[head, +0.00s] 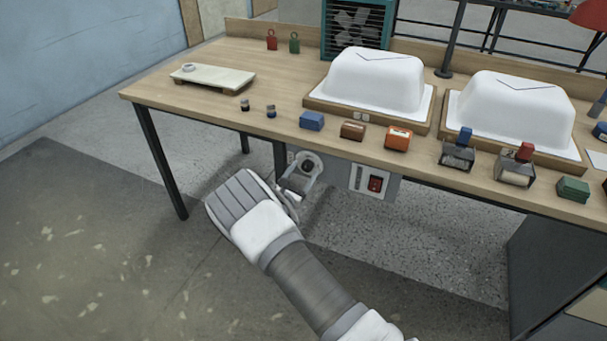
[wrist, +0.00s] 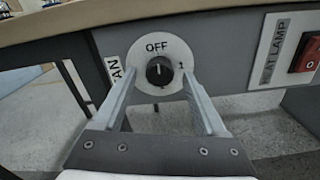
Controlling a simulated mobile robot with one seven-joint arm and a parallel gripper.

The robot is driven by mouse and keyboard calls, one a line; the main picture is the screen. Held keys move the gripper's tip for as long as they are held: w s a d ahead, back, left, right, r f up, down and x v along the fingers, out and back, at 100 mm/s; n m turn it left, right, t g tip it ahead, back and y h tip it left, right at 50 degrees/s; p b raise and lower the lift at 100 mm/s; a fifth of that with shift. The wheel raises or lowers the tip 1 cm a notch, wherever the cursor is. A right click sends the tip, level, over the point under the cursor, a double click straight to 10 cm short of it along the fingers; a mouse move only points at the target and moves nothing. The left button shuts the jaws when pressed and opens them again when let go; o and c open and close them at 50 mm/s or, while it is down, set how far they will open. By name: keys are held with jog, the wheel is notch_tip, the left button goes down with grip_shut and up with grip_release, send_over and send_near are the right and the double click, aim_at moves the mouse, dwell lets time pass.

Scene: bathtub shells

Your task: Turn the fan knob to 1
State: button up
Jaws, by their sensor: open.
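The fan knob (wrist: 159,71) is a small black dial on a round white plate (wrist: 178,50) marked OFF at the top and 1 at the right. Its pointer mark appears to face up, towards OFF. A label reading FAN is left of the plate. In the wrist view my gripper (wrist: 160,75) is open, with one finger on each side of the knob; I cannot tell whether either finger touches it. In the head view my gripper (head: 300,180) is at the panel under the table's front edge, and the knob (head: 307,166) shows just beyond it.
A heat lamp panel with a red switch (head: 375,183) is right of the knob and shows in the wrist view (wrist: 308,55). The table (head: 200,100) overhangs the panel and carries white tub shells (head: 375,80), small blocks and a teal fan (head: 356,27). Open floor lies left.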

jog(key=shift+w+d, duration=0.1)
jog(key=shift+w, duration=0.15)
grip_shut()
